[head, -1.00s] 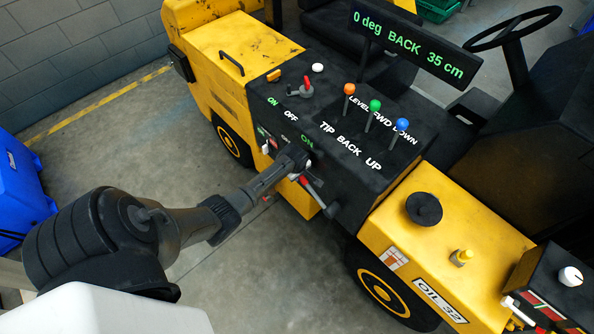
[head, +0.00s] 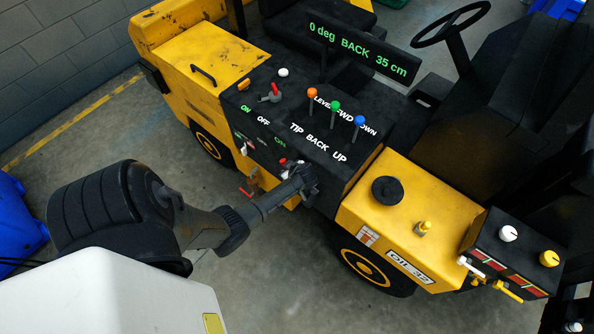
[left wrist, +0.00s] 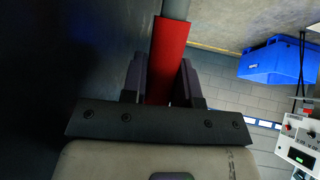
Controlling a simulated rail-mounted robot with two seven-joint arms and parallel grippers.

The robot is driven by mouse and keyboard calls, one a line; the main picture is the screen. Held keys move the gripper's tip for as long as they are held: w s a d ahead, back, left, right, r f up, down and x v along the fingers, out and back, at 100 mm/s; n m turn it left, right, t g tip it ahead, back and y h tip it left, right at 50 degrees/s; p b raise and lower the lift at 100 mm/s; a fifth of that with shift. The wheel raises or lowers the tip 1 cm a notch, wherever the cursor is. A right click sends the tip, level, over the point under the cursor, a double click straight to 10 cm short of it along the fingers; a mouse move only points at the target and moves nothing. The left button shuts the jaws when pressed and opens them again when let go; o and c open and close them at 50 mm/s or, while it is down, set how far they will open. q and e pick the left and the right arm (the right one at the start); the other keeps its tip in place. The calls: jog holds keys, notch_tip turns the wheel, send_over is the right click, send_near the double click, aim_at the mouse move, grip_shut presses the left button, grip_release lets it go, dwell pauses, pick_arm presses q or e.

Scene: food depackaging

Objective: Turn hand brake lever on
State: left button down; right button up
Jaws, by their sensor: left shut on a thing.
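The hand brake lever (left wrist: 172,60) shows in the left wrist view as a flat red bar running up between my fingers. My left gripper (left wrist: 168,82) is shut on it, one dark finger on each side. In the head view my left gripper (head: 306,181) is at the side of the black control console (head: 345,165), below the lettering. The gripper hides most of the lever there, so its angle and position are hard to tell. My right gripper is not in view.
The yellow vehicle body (head: 425,200) continues right of the console. Orange, green and blue knobbed levers (head: 335,107) stand on top. A small red handle (head: 246,192) sits left of my gripper. A blue crate (left wrist: 280,60) lies beyond in the left wrist view.

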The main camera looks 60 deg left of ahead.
pick_arm(q)
jog(key=shift+w+d+r, duration=0.1)
dwell(0.4)
jog(key=c, duration=1.3)
grip_release()
jog(key=o, duration=0.4)
jog(key=v, duration=1.4)
